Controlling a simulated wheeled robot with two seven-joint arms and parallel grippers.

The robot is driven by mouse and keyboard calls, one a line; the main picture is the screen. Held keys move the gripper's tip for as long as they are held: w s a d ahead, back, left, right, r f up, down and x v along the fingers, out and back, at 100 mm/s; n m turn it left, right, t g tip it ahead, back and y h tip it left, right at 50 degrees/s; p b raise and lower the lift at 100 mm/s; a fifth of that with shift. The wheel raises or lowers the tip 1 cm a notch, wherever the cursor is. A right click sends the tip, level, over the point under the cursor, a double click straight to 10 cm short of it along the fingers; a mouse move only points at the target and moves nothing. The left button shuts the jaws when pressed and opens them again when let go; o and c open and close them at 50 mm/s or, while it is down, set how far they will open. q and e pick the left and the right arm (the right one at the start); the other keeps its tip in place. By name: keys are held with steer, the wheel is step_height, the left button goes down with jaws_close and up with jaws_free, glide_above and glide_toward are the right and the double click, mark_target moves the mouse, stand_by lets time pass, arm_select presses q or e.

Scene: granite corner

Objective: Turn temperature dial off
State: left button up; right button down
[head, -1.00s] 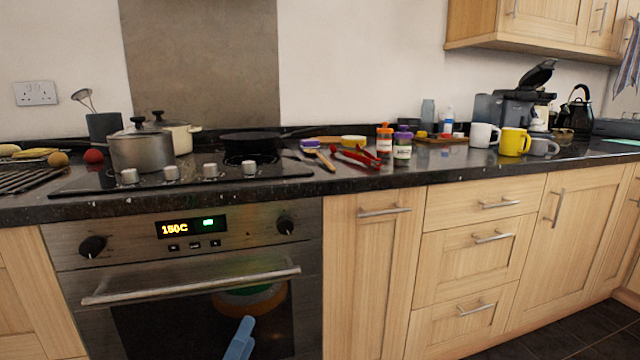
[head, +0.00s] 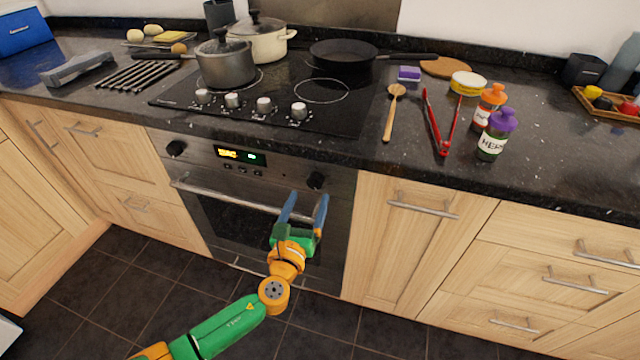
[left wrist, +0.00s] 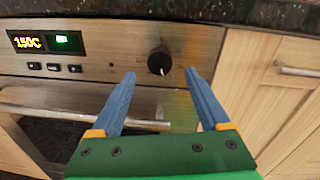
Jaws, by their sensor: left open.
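The oven's front panel has two black dials, one on the left (head: 176,148) and one on the right (head: 317,180). Between them the lit display (head: 240,156) reads 150C in the left wrist view (left wrist: 42,42). My left gripper (head: 306,196) is open and empty, just below and in front of the right dial. In the left wrist view the right dial (left wrist: 159,62) shows between and beyond the two blue fingertips (left wrist: 159,73), with no visible contact. The right gripper is in neither view.
The oven handle (head: 230,197) runs across the door below the panel. The counter edge (head: 330,152) overhangs above it. Hob knobs (head: 264,105), pots (head: 224,65) and red tongs (head: 437,122) are on top. Floor before the oven is clear.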

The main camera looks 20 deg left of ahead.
mark_target(314, 185)
arm_select(q)
steer(key=w, duration=0.3)
steer(key=shift+a+f, duration=0.1)
steer(key=shift+a, duration=0.05)
steer(key=shift+w, duration=0.45)
steer(key=shift+s, duration=0.1)
jaws_close()
steer(key=shift+n, duration=0.3)
